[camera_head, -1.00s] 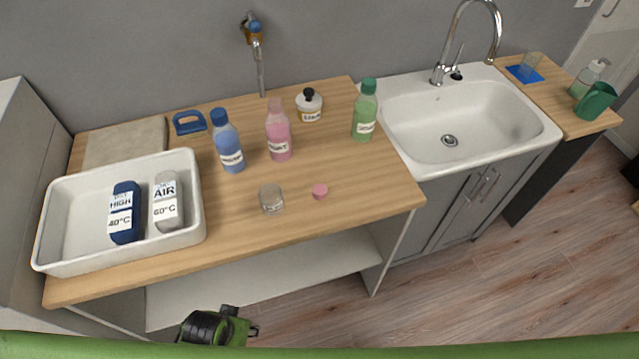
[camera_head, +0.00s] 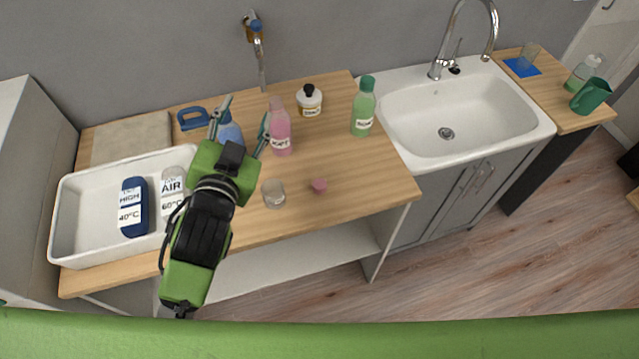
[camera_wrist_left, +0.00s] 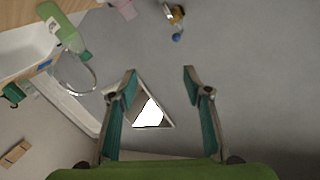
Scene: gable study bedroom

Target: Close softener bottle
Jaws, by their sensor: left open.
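The pink softener bottle (camera_head: 280,132) stands upright on the wooden counter, with a partly legible label that seems to read SOFT. A small pink cap (camera_head: 319,185) lies on the counter in front and to the right of it, apart from it. My left gripper (camera_head: 246,108) is open, with nothing seen between its fingers. In the head view its right finger shows just left of the pink bottle; I cannot tell whether they touch. In the left wrist view the open fingers (camera_wrist_left: 160,72) face the grey wall, and a pale pink piece (camera_wrist_left: 122,8) shows at the top edge.
A blue bottle (camera_head: 229,130) is partly hidden behind my left gripper. A glass jar (camera_head: 273,194), a white jar (camera_head: 309,101) and a green bottle (camera_head: 363,108) stand on the counter. A white tray (camera_head: 62,225) is at left, the sink (camera_head: 400,143) at right.

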